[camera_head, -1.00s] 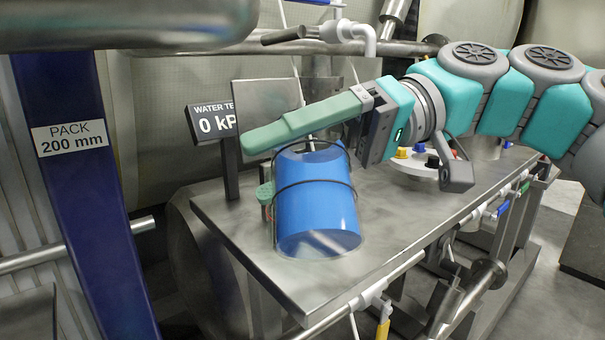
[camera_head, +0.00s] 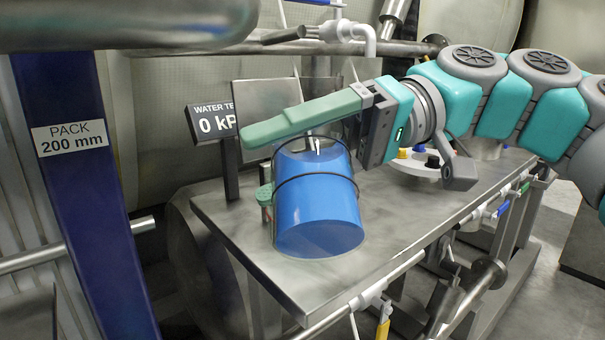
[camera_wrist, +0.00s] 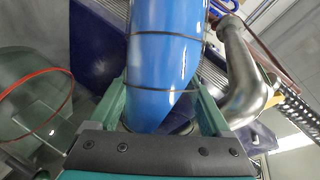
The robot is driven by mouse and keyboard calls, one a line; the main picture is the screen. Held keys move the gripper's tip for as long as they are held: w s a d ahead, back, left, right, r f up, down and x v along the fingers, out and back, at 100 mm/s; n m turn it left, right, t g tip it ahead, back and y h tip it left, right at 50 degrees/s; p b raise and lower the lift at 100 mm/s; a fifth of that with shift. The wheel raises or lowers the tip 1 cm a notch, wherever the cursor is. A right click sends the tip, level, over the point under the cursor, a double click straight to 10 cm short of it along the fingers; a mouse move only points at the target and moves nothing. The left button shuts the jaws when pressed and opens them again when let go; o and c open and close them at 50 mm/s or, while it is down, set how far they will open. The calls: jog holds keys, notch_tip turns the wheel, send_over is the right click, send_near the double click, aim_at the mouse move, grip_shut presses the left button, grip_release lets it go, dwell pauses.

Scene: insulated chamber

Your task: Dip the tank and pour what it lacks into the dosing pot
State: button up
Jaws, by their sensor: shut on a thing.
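A blue cylindrical vessel with thin dark bands (camera_head: 318,205) appears over the steel bench top in the head view. It looks clear-walled with blue contents, and it leans a little. My gripper (camera_head: 252,137) has its green fingers at the upper part of the vessel, shut on it. In the wrist view the vessel (camera_wrist: 165,55) lies between the two green fingers of my gripper (camera_wrist: 163,95). I cannot tell whether its base touches the bench. A clear vessel with a red ring (camera_wrist: 30,115) shows at the left of the wrist view; I cannot tell whether it is the dosing pot.
The steel bench (camera_head: 235,235) has bare room around the vessel. A sign reading "WATER TE" and "0 kP" (camera_head: 213,120) stands behind. A pale disc with coloured knobs (camera_head: 418,165) sits under my arm. A blue "PACK 200 mm" post (camera_head: 75,190) stands left; pipes run along the front edge.

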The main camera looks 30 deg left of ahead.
jog(key=shift+s+r, duration=0.1)
dwell(0.7)
jog(key=shift+s+d+f+m+g, duration=0.1)
jog(key=shift+f+m+g, duration=0.15)
jog(key=shift+m+g, duration=0.5)
dwell(1.1)
jog(key=shift+w+a+r+m, duration=0.3)
jog(key=shift+w+r+m, duration=0.15)
jog(key=shift+m, duration=0.4)
dwell(1.4)
jog(key=shift+m+g, duration=0.3)
jog(key=shift+g, duration=0.05)
dwell(1.1)
